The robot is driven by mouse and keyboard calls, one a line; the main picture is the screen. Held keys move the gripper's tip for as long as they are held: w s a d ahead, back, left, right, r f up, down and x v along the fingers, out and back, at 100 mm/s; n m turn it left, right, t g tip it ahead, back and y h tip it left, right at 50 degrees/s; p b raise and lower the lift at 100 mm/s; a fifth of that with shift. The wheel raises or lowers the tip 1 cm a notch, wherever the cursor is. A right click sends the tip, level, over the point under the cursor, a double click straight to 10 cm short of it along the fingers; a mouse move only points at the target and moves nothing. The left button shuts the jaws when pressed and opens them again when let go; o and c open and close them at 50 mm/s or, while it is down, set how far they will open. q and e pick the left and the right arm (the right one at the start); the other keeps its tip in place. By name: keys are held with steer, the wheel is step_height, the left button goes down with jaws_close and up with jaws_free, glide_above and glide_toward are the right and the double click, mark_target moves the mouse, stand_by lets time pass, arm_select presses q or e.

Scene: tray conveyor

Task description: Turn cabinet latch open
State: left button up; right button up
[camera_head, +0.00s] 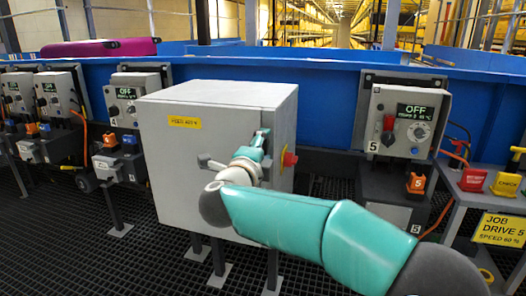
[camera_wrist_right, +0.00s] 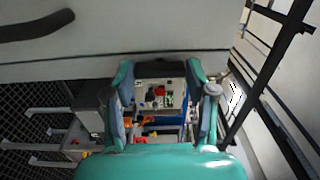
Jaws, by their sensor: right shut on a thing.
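The grey cabinet (camera_head: 165,150) stands in the middle of the head view, its door closed on the front. My right gripper (camera_head: 262,138) is at the right part of the door front, by the latch. It is shut on the latch, which is mostly hidden behind the fingers and wrist. A grey lever-like part (camera_head: 208,162) shows just left of my wrist. In the right wrist view my gripper's two teal fingers (camera_wrist_right: 162,100) stand apart, with a small grey round piece (camera_wrist_right: 213,89) at the right finger. My left gripper is not in view.
A red knob (camera_head: 289,159) sits on the cabinet's right side, close to my wrist. A control box (camera_head: 400,120) marked OFF stands to the right, with similar boxes (camera_head: 130,100) at left. A blue conveyor wall (camera_head: 330,85) runs behind. Dark grating floor (camera_head: 120,265) is clear in front.

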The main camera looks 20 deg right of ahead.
steer(key=shift+f, duration=0.35)
steer(key=o, duration=1.2)
steer(key=shift+s+r, duration=0.1)
steer(key=shift+c, duration=0.2)
steer(key=shift+r, duration=0.1)
steer(key=v, duration=1.2)
